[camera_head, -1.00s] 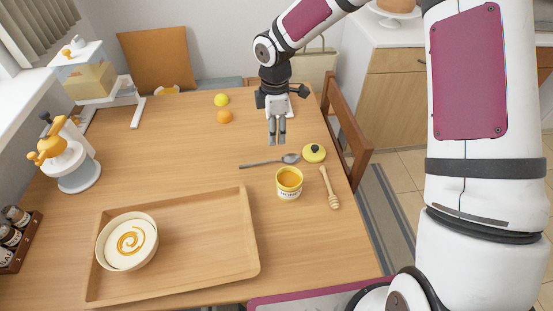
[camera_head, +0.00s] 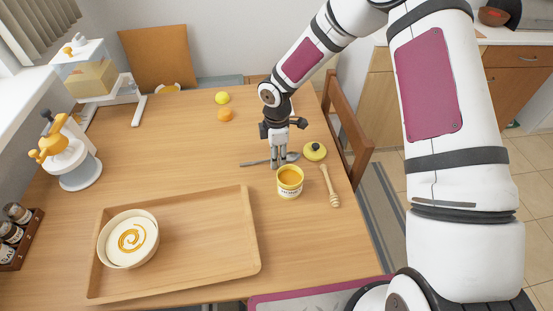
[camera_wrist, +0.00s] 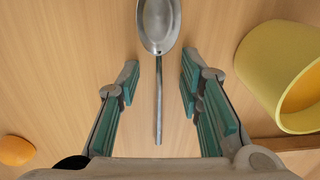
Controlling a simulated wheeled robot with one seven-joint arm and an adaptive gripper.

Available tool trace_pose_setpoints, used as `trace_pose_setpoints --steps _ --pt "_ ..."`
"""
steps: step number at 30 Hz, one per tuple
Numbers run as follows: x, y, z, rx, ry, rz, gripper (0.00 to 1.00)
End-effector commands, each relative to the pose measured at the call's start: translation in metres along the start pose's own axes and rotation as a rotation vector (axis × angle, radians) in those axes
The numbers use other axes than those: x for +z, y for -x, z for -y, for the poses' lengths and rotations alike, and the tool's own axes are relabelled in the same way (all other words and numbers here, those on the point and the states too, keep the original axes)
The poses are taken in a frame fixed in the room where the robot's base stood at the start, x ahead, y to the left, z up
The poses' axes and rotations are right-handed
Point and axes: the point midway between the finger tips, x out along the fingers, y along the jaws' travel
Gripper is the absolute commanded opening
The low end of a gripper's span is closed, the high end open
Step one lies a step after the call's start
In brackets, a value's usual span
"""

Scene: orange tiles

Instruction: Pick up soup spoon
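The soup spoon (camera_head: 255,162) is grey metal and lies on the wooden table, left of the honey jar. In the wrist view the spoon (camera_wrist: 159,95) has its bowl at the top and its handle running down between my fingers. My gripper (camera_head: 274,163) is right over the spoon, near its bowl end. In the wrist view my gripper (camera_wrist: 158,85) is open, with one finger on each side of the handle and a gap to both. The fingers hide part of the spoon in the head view.
The honey jar (camera_head: 289,186) stands close to the right of my gripper. The yellow lid (camera_head: 315,151) and honey dipper (camera_head: 329,186) lie farther right. A wooden tray (camera_head: 205,262) with a soup bowl (camera_head: 128,241) is front left. An orange (camera_head: 225,115) and lemon (camera_head: 222,98) lie behind.

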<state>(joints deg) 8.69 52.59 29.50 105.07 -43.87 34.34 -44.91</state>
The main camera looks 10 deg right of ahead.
Motion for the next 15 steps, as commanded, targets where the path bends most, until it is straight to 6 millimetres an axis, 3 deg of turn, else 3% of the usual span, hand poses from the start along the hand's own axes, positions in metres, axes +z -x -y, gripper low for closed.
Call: trace_pose_setpoints --steps 3,8,15 --pt "0.0 0.0003 -0.0001 0.0 0.0 0.0 0.34" --pt "0.0001 0.0004 -0.0001 0.0 0.0 0.0 0.0" --pt "0.0 0.0006 -0.0001 0.0 0.0 0.0 0.0"
